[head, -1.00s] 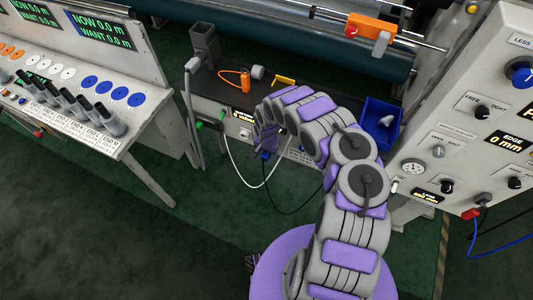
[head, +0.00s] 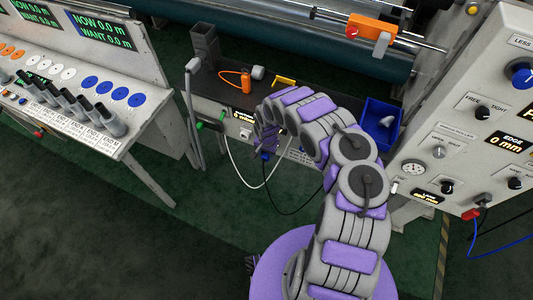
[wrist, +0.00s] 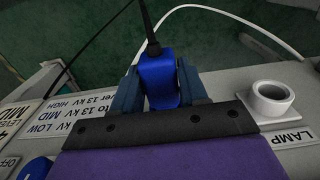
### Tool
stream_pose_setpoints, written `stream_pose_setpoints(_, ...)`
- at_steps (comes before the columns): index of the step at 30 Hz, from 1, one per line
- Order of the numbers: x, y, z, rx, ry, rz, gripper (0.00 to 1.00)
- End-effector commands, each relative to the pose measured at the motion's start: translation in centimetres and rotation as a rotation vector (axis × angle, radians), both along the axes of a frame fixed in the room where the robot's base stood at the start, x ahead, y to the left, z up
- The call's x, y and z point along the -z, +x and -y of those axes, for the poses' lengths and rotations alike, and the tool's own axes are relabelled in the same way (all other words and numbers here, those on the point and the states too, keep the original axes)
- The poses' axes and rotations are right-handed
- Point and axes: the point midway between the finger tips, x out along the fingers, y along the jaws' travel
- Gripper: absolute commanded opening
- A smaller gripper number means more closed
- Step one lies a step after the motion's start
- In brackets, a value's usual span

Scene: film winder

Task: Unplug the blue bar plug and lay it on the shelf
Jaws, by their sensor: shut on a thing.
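The blue bar plug (wrist: 158,80) sits between the two fingers of my gripper (wrist: 157,88) in the wrist view, and a black cable (wrist: 148,25) leaves its far end. In the head view a bit of the blue plug (head: 265,156) shows below my gripper (head: 266,143), at the front of the dark-topped bench. My gripper is shut on the plug. The plug's near end is hidden by my gripper, so I cannot tell whether it is in a socket. The dark top (head: 222,88), which may be the shelf, lies behind my gripper.
An orange looped item (head: 236,78) and a yellow piece (head: 284,81) lie on the dark top. A blue bin (head: 380,118) stands at its right. A white cable (head: 232,160) hangs in front. A white LAMP ring (wrist: 270,98) is right of the plug.

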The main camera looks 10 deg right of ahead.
Motion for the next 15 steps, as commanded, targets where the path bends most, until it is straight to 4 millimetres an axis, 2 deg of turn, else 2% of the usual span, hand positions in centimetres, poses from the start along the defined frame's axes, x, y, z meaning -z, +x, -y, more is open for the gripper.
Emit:
stream_pose_setpoints(1,-0.03,0.07,0.0,0.0,0.0,0.001,0.16)
stream_pose_setpoints(4,-0.04,0.07,0.0,0.0,0.0,0.002,0.06)
stream_pose_setpoints(15,-0.05,-0.41,-0.41,-0.001,0.001,0.001,0.06)
